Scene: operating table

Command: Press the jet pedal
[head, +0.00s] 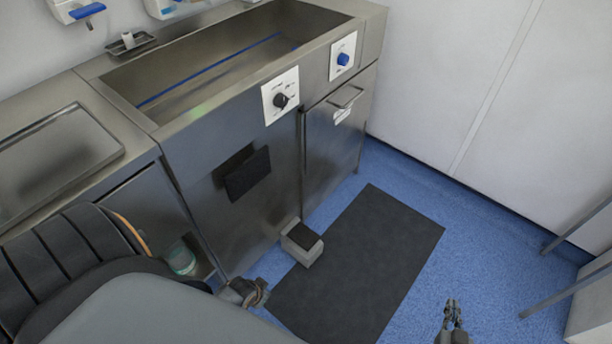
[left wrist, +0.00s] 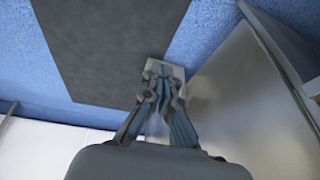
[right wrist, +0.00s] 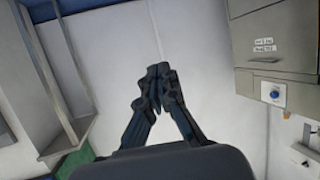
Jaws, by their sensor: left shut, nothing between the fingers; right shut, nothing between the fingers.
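The pedal (head: 302,241) is a small light grey box with a black top. It stands on the floor in front of the steel sink unit, at the left edge of a dark mat. My left gripper (head: 258,291) is low at the bottom of the head view, left of and nearer than the pedal. In the left wrist view its shut, empty fingers (left wrist: 162,74) overlap the pedal (left wrist: 178,71) and hide part of it; I cannot tell whether they touch. My right gripper (head: 453,308) is shut and empty over the blue floor, far right of the pedal.
The dark mat (head: 360,265) lies flat on the blue floor. The steel sink unit (head: 225,215) carries a black panel (head: 247,172) and two knobs. A white wall (head: 480,90) closes the back. Metal legs stand at the right. The floor between mat and wall is clear.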

